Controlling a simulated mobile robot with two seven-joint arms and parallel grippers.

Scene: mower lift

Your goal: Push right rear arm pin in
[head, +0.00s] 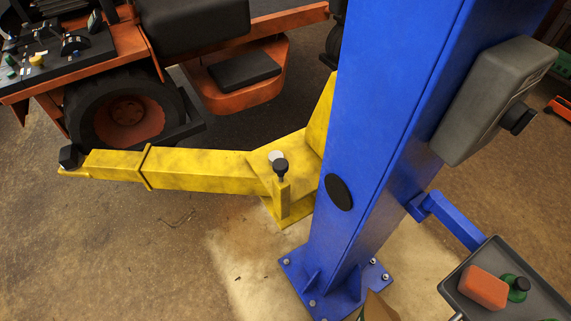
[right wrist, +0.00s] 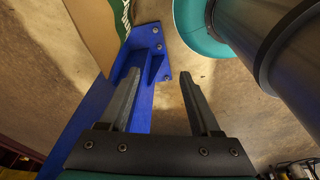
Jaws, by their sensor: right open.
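The arm pin (head: 281,167), with a black round knob, stands upright at the inner end of the yellow lift arm (head: 200,168) in the head view. A pale round cap sits just beside the knob. The yellow arm reaches left from the blue post (head: 375,130) toward the mower's wheel. My right gripper (right wrist: 157,85) is open and empty in the right wrist view, with its fingers pointing toward the foot of the blue post. The pin does not show in the right wrist view. Neither gripper shows in the head view.
An orange mower (head: 240,85) stands behind the arm. A grey box (head: 490,95) is fixed to the post. A grey tray (head: 525,300) on a blue bracket holds an orange block (head: 482,288). A cardboard box (right wrist: 95,30) stands by the post's foot.

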